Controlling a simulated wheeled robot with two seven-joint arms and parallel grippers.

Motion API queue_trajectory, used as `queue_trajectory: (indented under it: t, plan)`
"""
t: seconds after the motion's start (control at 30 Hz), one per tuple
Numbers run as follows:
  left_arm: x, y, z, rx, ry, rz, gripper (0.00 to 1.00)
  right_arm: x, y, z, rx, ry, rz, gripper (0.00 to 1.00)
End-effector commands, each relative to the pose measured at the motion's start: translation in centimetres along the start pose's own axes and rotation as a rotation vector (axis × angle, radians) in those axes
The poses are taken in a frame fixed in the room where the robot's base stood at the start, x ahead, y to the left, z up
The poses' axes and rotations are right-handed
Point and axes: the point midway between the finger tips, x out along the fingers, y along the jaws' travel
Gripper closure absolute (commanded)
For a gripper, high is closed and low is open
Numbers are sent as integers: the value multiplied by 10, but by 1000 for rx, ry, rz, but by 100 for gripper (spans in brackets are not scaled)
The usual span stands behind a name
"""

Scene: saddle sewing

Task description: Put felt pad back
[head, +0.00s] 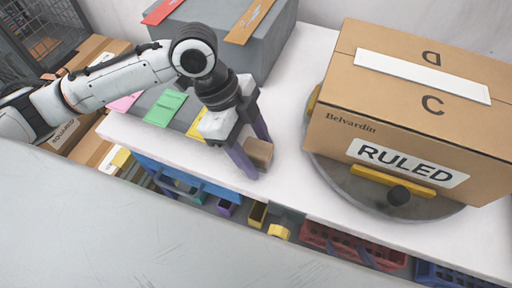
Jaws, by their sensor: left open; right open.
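My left gripper (256,158) reaches in from the left and points down over the white tabletop, its two purple fingers apart. A small brown block (260,151) is at the fingertips, between or just beside them; I cannot tell if they touch it. Flat coloured pieces lie on a grey surface behind the gripper: a pink one (124,103), a green one (165,108) and a yellow one (196,123), partly hidden by the gripper. I cannot tell which thing is the felt pad. My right gripper is not in view.
A large cardboard box (415,125) marked "RULED" stands on a round grey turntable (345,185) at the right. A grey box (205,38) with red and orange pieces stands behind. Coloured bins (340,240) sit below the front edge of the white table (290,190).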

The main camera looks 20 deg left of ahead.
Motion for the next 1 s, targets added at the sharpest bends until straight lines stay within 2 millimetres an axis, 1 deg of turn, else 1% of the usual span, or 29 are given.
queue_trajectory:
  t: [0.07,0.17,0.4,0.5,0.6,0.7,0.8,1.0]
  plan:
    - [-5,-1,-1,1,1,-3,46,0,0,0,1,-1,0,42]
    - [-18,-1,-1,0,0,-4,46,-2,0,-1,1,-1,0,42]
    - [-70,-1,-1,1,0,-5,46,-6,1,-4,4,-1,3,42]
    - [-90,-1,-1,1,0,-4,46,-7,2,-3,5,-4,6,42]
    - [-106,-1,-2,1,1,-3,46,-7,3,-1,6,-9,7,42]
    - [-116,-1,-1,0,1,-1,46,-7,4,1,7,-13,8,42]
    - [-121,0,-1,0,1,-1,46,-8,4,1,8,-13,8,42]
    - [-122,0,-1,0,1,1,46,-8,4,0,8,-11,8,42]
